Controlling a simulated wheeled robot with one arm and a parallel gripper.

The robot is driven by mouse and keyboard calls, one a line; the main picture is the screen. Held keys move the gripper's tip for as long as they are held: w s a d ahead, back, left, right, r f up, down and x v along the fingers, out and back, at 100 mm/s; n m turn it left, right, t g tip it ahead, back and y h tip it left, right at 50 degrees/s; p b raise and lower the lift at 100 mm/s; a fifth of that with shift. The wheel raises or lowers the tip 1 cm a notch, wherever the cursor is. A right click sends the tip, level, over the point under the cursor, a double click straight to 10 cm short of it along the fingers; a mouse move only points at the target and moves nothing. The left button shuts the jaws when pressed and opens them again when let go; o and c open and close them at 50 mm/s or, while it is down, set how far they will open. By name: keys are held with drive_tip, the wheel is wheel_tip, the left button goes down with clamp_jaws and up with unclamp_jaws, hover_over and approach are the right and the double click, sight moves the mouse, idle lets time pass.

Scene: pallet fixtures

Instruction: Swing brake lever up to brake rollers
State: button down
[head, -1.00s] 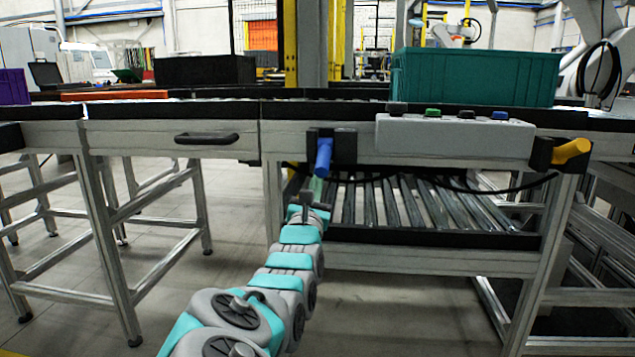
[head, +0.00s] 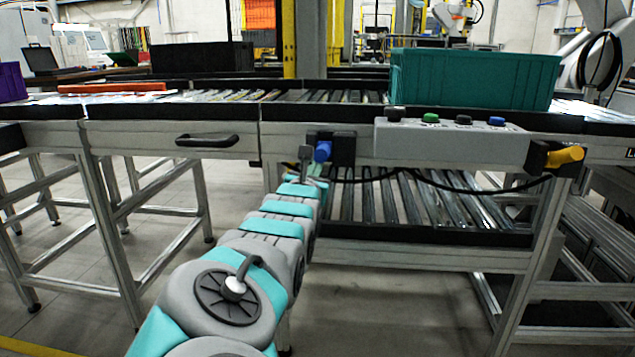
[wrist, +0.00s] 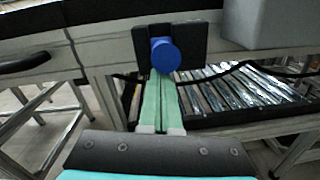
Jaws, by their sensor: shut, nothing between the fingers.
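The blue lever (head: 323,151) sits in a black mount (head: 345,148) on the front rail of the conveyor. It points out towards me, so I see mostly its round end. In the wrist view the blue lever (wrist: 165,55) is straight ahead, in front of its black mount (wrist: 190,44). My gripper (wrist: 160,78) is shut and empty, its pale green fingertips just beneath the lever's end. They seem to meet its underside, but I cannot be sure of contact. In the head view my gripper (head: 318,170) is just below the lever, partly hidden by my wrist.
A yellow lever (head: 564,156) is on another mount at the right. A grey button box (head: 450,141) lies between them. A teal crate (head: 475,79) stands on the upper rollers. A black cable (head: 450,187) hangs before the lower rollers. A black handle (head: 207,140) is at left.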

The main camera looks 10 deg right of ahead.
sight(316, 153)
drive_tip(key=shift+r+p, duration=0.45)
drive_tip(key=shift+r, duration=0.95)
drive_tip(key=shift+r, duration=0.35)
